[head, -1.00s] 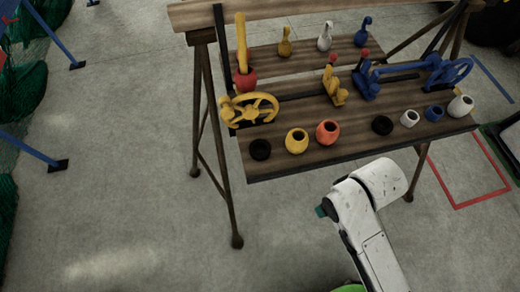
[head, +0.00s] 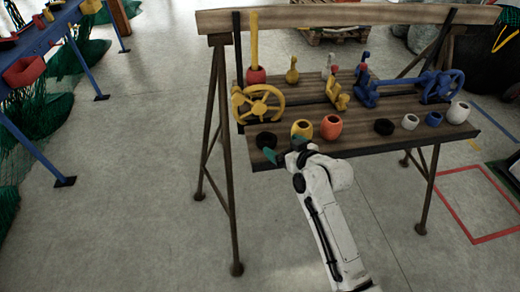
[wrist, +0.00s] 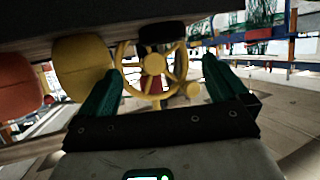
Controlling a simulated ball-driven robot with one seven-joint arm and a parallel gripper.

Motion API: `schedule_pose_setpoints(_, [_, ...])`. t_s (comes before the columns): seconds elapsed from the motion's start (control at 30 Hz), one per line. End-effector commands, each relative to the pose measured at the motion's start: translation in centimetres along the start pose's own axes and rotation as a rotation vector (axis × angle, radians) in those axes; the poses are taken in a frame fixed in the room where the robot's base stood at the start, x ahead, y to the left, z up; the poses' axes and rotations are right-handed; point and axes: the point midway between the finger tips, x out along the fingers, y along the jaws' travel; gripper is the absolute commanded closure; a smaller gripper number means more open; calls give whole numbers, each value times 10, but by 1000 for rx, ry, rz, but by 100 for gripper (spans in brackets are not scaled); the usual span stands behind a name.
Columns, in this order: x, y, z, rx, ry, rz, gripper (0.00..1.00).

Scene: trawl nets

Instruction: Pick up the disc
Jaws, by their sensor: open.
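Two dark disc-like pieces lie on the front shelf. The left black disc (head: 266,140) is at the shelf's left end, and the right black disc (head: 384,127) is right of the orange pot. The pictures do not show which one the task means. My gripper (head: 280,152) is at the shelf's front edge, just in front of the left disc, apart from it and empty. In the wrist view, which looks upside down, the green fingers of my gripper (wrist: 160,68) are spread wide. The left black disc (wrist: 161,35) shows beyond and between them.
A yellow pot (head: 302,129) and an orange pot (head: 331,127) stand right of the left disc. A yellow handwheel (head: 257,104) is behind it. White and blue pots stand farther right. A wooden trestle leg (head: 222,170) is at left. The floor in front is open.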

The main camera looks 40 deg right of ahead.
Motion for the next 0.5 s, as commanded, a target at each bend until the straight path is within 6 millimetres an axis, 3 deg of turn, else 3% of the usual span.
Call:
schedule_pose_setpoints(0.13, [22, 0, -1, 1, -1, -1, 0])
schedule_pose_setpoints(0.5, [52, -5, 1, -1, -4, -1, 0])
